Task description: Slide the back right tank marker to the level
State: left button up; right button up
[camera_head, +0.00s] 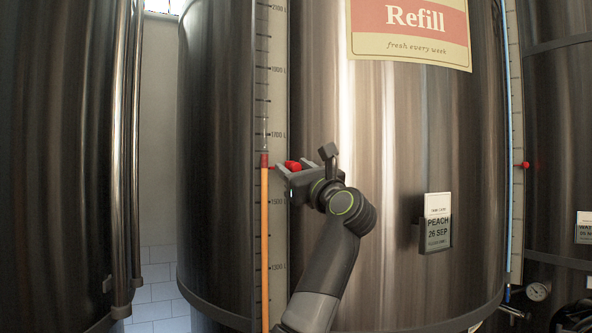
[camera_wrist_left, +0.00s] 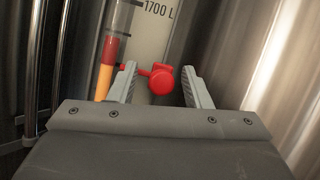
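The tank marker, a red knob (camera_head: 293,166) with a thin red pointer, sits on the pale scale strip (camera_head: 279,230) of the large steel tank, below the 1700 L mark. A sight tube beside it holds orange liquid (camera_head: 265,250) with a red band (camera_head: 264,160) on top. The pointer is about level with the band's lower end. My left gripper (camera_head: 290,172) is at the knob. In the left wrist view the knob (camera_wrist_left: 161,80) is between the open fingers (camera_wrist_left: 160,86), with a small gap on each side. My right gripper is out of view.
A card holder (camera_head: 437,222) reading PEACH 26 SEP juts from the tank right of my arm. Vertical pipes (camera_head: 127,150) run along the left tank. Another tank at far right has its own red marker (camera_head: 524,164) and a gauge (camera_head: 538,291).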

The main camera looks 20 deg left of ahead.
pick_arm(q)
jog(key=shift+d, duration=0.1)
jog(key=shift+s+d+f, duration=0.15)
jog(key=shift+d, duration=0.05)
jog(key=b+v, duration=0.9)
jog(key=v, duration=0.7)
jog(key=shift+s+d+b, duration=0.25)
jog(key=shift+d+b, duration=0.05)
